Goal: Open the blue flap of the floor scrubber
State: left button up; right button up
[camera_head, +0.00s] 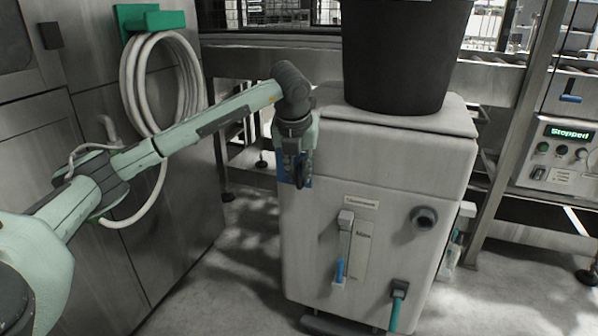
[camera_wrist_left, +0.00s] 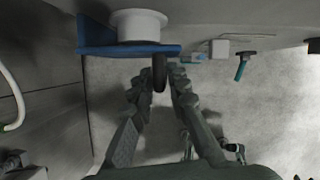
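The floor scrubber (camera_head: 378,165) is a pale, boxy machine. Its blue flap (camera_head: 307,166) is at the upper left of the front and is partly covered by my left gripper (camera_head: 298,168). In the left wrist view, the blue flap (camera_wrist_left: 128,50) shows edge-on beside a white round part (camera_wrist_left: 138,24). A dark handle (camera_wrist_left: 160,72) sticks out at the flap's right end. It sits between the tips of my left gripper (camera_wrist_left: 161,80), which look closed in on both its sides. My right gripper is not in view.
A black bin (camera_head: 403,55) stands on the scrubber. Its front carries a blue lever (camera_head: 340,268), a dark round port (camera_head: 424,216) and a teal-handled part (camera_head: 398,292). A hose (camera_head: 150,80) hangs on the cabinet at left. A "Stopped" panel (camera_head: 565,150) is at right.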

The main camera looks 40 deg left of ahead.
pick_arm(q)
grip_shut()
jog(key=shift+s, duration=0.1)
